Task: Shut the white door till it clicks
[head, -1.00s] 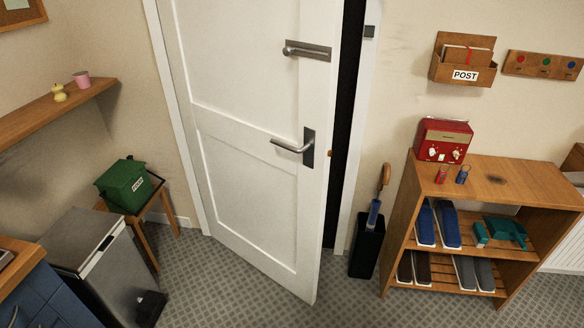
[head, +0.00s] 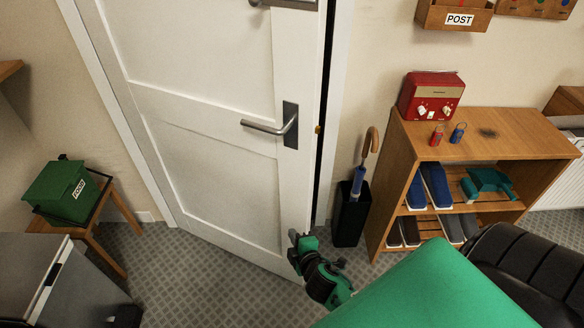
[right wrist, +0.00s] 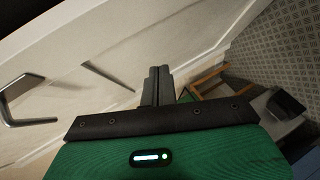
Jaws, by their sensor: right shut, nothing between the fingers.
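The white door (head: 225,177) stands slightly ajar, with a narrow dark gap along its right edge beside the frame. Its lever handle (head: 270,127) is on the right side, with a dark plate. A brassy latch piece shows at the door's edge. My right gripper (head: 294,240) is at the lower right part of the door, close to its free edge. Whether it touches the door I cannot tell. In the right wrist view its fingers (right wrist: 157,86) are together and empty, with the door (right wrist: 90,65) and handle (right wrist: 22,103) to the left. My left gripper is out of view.
A black umbrella stand (head: 350,218) and a wooden shoe rack (head: 382,190) stand right of the door. A green box (head: 62,190) on a small stool and a grey bin (head: 35,270) stand at left. Floor before the door is clear.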

